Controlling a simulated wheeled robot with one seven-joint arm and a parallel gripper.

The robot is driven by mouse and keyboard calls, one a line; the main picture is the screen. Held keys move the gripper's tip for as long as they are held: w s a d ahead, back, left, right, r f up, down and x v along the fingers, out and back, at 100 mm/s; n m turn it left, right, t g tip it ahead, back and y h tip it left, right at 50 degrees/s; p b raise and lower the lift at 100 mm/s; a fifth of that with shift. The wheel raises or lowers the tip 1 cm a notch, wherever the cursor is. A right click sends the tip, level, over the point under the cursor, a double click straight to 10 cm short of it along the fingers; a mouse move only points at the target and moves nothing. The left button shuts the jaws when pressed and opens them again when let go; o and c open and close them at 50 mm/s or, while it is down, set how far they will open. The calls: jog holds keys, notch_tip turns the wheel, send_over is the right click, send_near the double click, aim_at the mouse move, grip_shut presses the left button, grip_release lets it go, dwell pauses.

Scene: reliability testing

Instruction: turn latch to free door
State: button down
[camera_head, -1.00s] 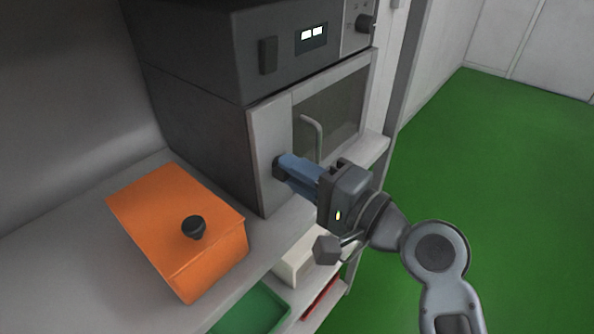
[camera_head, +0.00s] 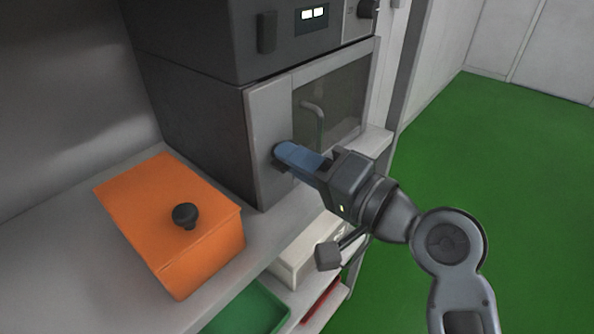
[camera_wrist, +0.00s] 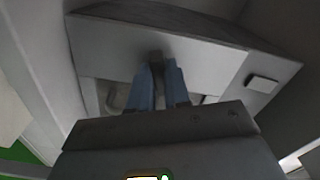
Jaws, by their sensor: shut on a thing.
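The dark latch (camera_head: 277,153) sits on the light grey front panel of the lower oven-like cabinet, left of its door. The door (camera_head: 341,98) has a dark window and a pale curved handle (camera_head: 319,122), and it looks closed. My gripper (camera_head: 284,156) reaches the latch from the right, its blue fingers shut on it and hiding most of it. In the wrist view, the dark latch (camera_wrist: 156,61) shows between the two blue fingertips (camera_wrist: 158,72). The latch's exact angle is hard to tell.
An orange box (camera_head: 165,215) with a black knob stands on the shelf (camera_head: 55,235) at left. A dark appliance (camera_head: 215,40) sits above the cabinet. A green tray (camera_head: 250,310) and a white box (camera_head: 298,258) lie below. Open green floor (camera_head: 500,160) is at right.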

jog(key=shift+f+n+b, duration=0.1)
jog(key=shift+n+b, duration=5.65)
jog(key=shift+n, duration=1.05)
jog(key=c, duration=1.1)
grip_release()
jog(key=shift+d, duration=0.1)
